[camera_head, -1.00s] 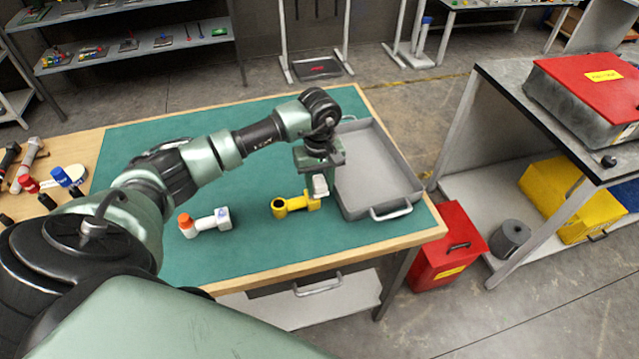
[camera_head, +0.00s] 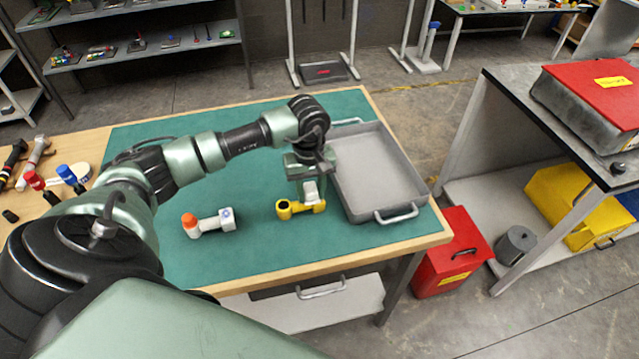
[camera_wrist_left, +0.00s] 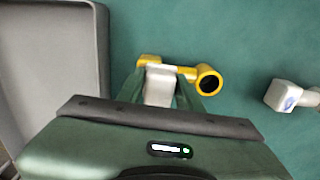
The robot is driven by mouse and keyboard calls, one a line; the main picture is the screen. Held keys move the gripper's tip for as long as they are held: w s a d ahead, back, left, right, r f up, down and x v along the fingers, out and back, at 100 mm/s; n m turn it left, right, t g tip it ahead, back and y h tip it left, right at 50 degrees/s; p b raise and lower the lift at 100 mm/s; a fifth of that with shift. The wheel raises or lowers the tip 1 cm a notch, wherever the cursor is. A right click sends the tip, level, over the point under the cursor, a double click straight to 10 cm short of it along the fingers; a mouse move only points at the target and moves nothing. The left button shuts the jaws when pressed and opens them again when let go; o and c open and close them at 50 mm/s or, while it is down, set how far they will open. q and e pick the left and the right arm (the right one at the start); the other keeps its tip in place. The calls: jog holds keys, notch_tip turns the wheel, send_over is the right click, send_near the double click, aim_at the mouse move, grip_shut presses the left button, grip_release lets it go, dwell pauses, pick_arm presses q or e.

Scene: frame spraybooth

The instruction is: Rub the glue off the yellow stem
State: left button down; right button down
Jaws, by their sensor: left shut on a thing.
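The yellow stem (camera_head: 290,210) lies on the green mat, its round open end to the left. It also shows in the left wrist view (camera_wrist_left: 208,79). My left gripper (camera_head: 308,178) points down at the stem's right part, shut on a small pale block (camera_head: 311,191). In the left wrist view the block (camera_wrist_left: 159,86) sits between the fingers and overlaps the stem; I cannot tell whether they touch. I cannot make out glue on the stem, and the block covers part of it. My right gripper is not in view.
A grey tray (camera_head: 427,196) stands right of the stem, close to my gripper. A white stem with an orange end (camera_head: 212,222) lies to the left. Tools lie at the table's left end. The mat's front (camera_head: 258,255) is clear.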

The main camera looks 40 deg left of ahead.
pick_arm(q)
jog(key=shift+s+a, duration=0.15)
jog(key=shift+s, duration=0.1)
jog(key=shift+f+b, duration=0.25)
jog(key=shift+b, duration=0.25)
jog(key=shift+w+d+f+b, duration=0.1)
jog(key=shift+w+d+b, duration=1.15)
jog(key=shift+w, duration=0.2)
jog(key=shift+d, duration=0.1)
jog(key=shift+w+r+p, duration=0.1)
jog(key=shift+r+p, duration=0.3)
jog(key=shift+r, duration=0.1)
notch_tip(320, 180, up, 5)
jog(key=p, duration=0.2)
jog(key=shift+w+p, duration=0.1)
jog(key=shift+p, duration=0.2)
jog(key=shift+r, duration=0.1)
